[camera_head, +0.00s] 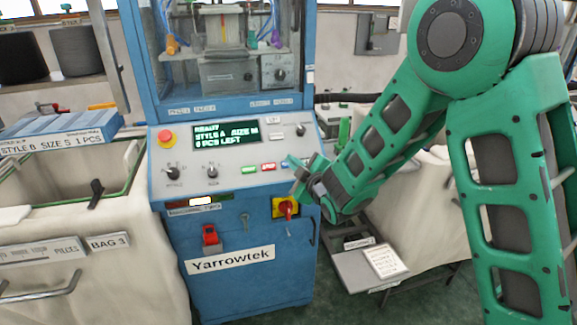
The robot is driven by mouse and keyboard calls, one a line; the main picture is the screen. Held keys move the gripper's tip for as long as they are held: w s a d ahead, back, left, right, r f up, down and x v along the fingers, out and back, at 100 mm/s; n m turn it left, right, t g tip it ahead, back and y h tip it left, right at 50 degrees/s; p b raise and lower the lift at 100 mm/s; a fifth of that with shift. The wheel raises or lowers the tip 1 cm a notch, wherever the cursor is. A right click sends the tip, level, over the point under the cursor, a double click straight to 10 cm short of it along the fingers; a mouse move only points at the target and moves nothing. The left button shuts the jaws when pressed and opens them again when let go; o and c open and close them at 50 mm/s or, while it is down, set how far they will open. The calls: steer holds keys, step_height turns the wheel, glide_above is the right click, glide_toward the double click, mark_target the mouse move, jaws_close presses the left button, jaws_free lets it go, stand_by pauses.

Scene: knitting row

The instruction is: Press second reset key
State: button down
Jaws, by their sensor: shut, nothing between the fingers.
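A blue Yarrowtek machine (250,285) stands in the middle of the view with a sloped grey control panel (222,182). The panel carries a lit display (227,134) reading READY, STYLE A, SIZE M and a count of pieces left. Below it sit a green key (248,169) and a red key (268,166), with lettering too small to read. I cannot tell which key is the second reset. My gripper (298,181) is shut and empty at the panel's right edge, right of the red key. Its fingertips are small, and contact with the panel cannot be judged.
A red emergency button (166,137) and black knobs (172,171) are on the panel. A red-and-yellow rotary switch (285,208) sits just below my gripper. A cloth-sided bin (95,265) stands left. A grey platform with a paper sheet (385,261) is low at right.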

steer(key=s+r, duration=0.1)
steer(key=r, duration=0.1)
steer(key=s+r, duration=0.1)
steer(key=shift+s+d+r, duration=0.35)
steer(key=shift+s+d, duration=0.05)
stand_by(0.5)
steer(key=s+d+f+m+g+h, duration=0.1)
steer(key=d+m+g+h, duration=0.15)
steer(key=d, duration=0.75)
steer(key=s+d+f+m+g+h, duration=0.1)
steer(key=d+m+h, duration=0.3)
steer(key=d, duration=0.6)
steer(key=s+d+f+m+g+h, duration=0.15)
steer(key=s+d+m+g, duration=0.3)
steer(key=s+d, duration=0.65)
steer(key=s+d+m+g, duration=0.3)
steer(key=s+d+m, duration=0.3)
steer(key=s+d, duration=0.45)
steer(key=s+a+m+g+y, duration=0.1)
steer(key=s+m+g, duration=0.3)
steer(key=s, duration=1.4)
steer(key=shift+s+m, duration=0.25)
steer(key=shift+m, duration=0.15)
